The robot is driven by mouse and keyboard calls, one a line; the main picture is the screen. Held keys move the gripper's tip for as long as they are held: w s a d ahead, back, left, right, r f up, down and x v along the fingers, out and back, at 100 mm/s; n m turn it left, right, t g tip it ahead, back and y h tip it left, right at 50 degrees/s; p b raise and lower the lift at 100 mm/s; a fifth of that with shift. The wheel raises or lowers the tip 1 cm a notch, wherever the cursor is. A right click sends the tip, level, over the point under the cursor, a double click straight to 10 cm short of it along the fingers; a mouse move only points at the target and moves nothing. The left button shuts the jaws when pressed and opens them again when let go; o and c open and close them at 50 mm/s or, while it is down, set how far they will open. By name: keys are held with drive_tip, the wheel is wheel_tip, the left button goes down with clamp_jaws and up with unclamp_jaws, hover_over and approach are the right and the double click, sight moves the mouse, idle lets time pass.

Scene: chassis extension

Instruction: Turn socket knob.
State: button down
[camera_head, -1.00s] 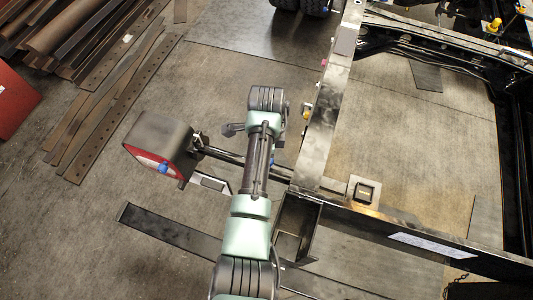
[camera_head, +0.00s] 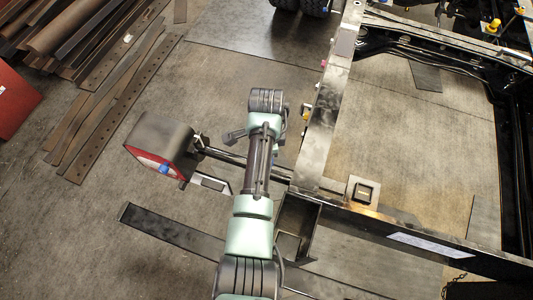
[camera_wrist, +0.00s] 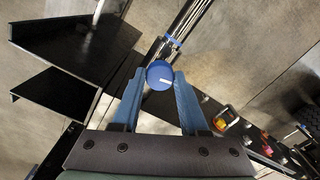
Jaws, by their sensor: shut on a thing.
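A round blue knob (camera_wrist: 159,73) with a small white mark shows in the wrist view. It sits between the two blue fingertips of my gripper (camera_wrist: 160,84), which is shut on it. The knob lies in front of a metal rod or bar that runs up and away to the right. In the head view my arm reaches up the middle of the picture and hides the knob, the gripper's fingers and part of the chassis side.
The chassis rail (camera_head: 330,110) runs beside my arm on the right. A box-shaped lamp (camera_head: 163,138) with a red face stands out to the left on a bar. Yellow and red fittings (camera_wrist: 222,122) show at right in the wrist view. Steel bars lie at upper left.

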drive_tip(key=n+p, duration=0.1)
drive_tip(key=n, duration=0.5)
drive_tip(key=shift+p, duration=0.3)
drive_tip(key=n, duration=0.6)
drive_tip(key=shift+p, duration=0.4)
drive_tip(key=n, duration=0.6)
drive_tip(key=shift+p, duration=0.35)
drive_tip(key=n, duration=0.5)
drive_tip(key=shift+n, duration=0.4)
drive_tip(key=shift+c, duration=2.2)
unclamp_jaws()
drive_tip(key=shift+r, duration=0.1)
